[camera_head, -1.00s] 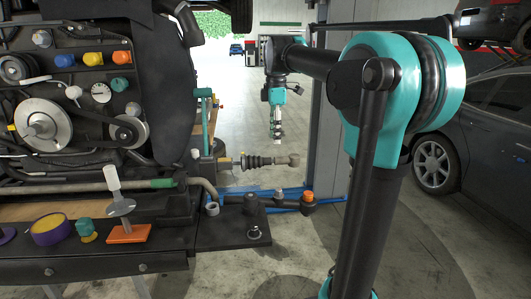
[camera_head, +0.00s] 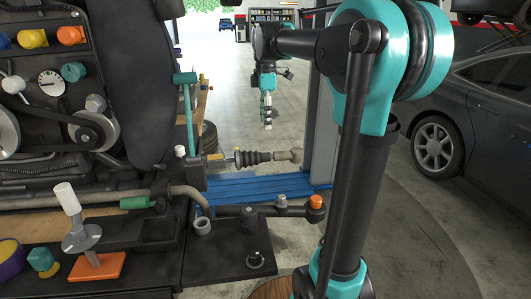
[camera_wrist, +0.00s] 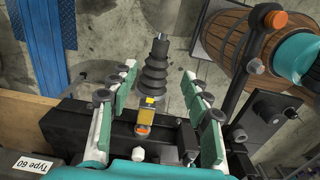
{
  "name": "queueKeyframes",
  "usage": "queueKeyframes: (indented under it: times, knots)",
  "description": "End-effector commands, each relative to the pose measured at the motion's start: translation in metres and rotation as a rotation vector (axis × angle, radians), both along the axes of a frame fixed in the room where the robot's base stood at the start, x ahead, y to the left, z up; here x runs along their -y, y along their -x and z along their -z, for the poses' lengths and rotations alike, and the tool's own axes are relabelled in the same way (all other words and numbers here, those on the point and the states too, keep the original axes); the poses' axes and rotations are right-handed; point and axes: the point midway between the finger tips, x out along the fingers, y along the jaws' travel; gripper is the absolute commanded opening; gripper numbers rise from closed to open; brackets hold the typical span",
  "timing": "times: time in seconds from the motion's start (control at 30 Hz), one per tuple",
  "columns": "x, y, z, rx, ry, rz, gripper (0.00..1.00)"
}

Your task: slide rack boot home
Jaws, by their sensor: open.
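The rack boot (camera_head: 257,157) is a black ribbed bellows on the steering rack, pointing right from a dark housing in the head view. A yellow band (camera_head: 216,157) sits on the rack left of it, and a light metal end (camera_head: 289,154) sticks out to its right. My gripper (camera_head: 267,118) hangs above the boot in the head view, pointing down. In the wrist view the boot (camera_wrist: 155,75) lies between my two spread, green-padded fingers (camera_wrist: 159,70), touching neither as far as I can see. The yellow band also shows in the wrist view (camera_wrist: 148,103). My gripper is empty.
A teal upright handle (camera_head: 187,110) stands left of the rack. An orange-capped arm (camera_head: 315,203) lies below right of the boot. A blue lift rail (camera_head: 260,187) runs behind. A wooden barrel (camera_wrist: 238,45) stands on the right in the wrist view. Open floor lies behind.

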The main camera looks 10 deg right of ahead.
Motion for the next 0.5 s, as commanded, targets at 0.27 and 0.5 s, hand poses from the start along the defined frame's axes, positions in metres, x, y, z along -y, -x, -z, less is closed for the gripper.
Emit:
queueKeyframes:
  times: [0.27, 0.5]
  knots:
    - [0.0, 0.0, 0.057, 0.0, 0.0, 0.0, 0.49]
    - [0.0, 0.0, 0.102, 0.0, 0.0, 0.0, 0.49]
